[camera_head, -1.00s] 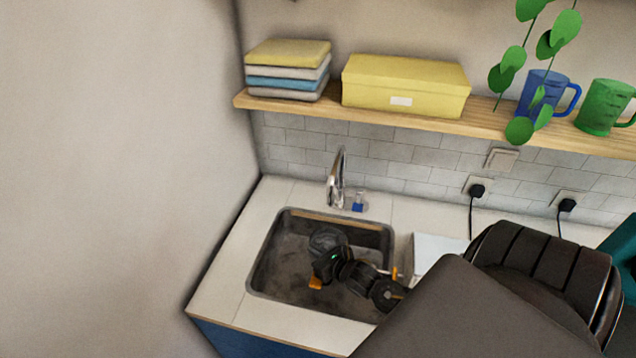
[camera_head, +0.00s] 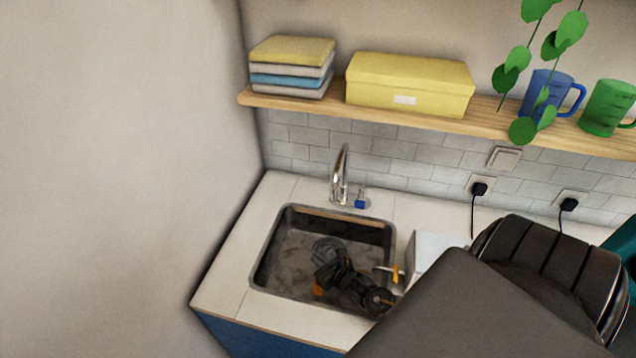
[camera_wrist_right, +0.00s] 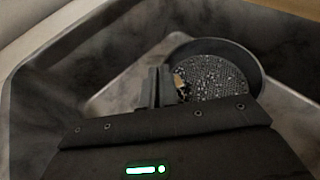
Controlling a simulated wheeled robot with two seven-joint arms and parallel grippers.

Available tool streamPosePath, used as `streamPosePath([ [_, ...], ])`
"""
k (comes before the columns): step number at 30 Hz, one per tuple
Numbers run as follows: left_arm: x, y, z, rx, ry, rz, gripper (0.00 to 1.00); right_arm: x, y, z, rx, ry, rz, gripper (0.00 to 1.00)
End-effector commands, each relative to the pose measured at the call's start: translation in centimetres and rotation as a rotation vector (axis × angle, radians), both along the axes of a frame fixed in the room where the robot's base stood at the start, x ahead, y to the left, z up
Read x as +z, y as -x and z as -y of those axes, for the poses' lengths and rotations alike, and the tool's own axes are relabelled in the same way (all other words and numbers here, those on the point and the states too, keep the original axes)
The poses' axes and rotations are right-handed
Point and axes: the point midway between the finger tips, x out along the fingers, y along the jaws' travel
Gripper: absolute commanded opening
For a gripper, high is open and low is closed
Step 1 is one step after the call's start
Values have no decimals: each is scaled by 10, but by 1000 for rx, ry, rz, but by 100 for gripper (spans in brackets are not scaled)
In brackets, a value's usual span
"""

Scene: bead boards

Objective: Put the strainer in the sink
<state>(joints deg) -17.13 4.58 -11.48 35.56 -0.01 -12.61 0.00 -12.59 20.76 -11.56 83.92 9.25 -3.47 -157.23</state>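The strainer (camera_head: 327,250), a dark round bowl with a mesh bottom, is inside the walls of the grey metal sink (camera_head: 283,262). It also shows in the right wrist view (camera_wrist_right: 218,72), at the fingertips. My right gripper (camera_head: 322,268) reaches down into the sink from the right. In the right wrist view its fingers (camera_wrist_right: 161,86) are close together at the strainer's near left edge, shut on it. The strainer is low in the sink; whether it touches the bottom I cannot tell. My left gripper is not in view.
A chrome tap (camera_head: 341,177) stands behind the sink, with a small blue-and-clear item (camera_head: 361,199) beside it. A white box-like object (camera_head: 432,250) is right of the sink. A wooden shelf (camera_head: 300,107) holds folded cloths, a yellow box and mugs. Counter left of the sink is clear.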

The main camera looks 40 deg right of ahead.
Motion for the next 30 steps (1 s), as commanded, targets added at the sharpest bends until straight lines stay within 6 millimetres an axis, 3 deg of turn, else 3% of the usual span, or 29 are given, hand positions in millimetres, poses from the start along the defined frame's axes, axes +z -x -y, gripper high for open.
streamPosePath([
  [14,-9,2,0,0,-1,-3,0,-12,-1,0,1,1,1,0],
  [20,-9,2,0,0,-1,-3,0,-12,0,0,1,0,-1,24],
  [30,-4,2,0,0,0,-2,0,-7,0,0,0,0,-1,24],
])
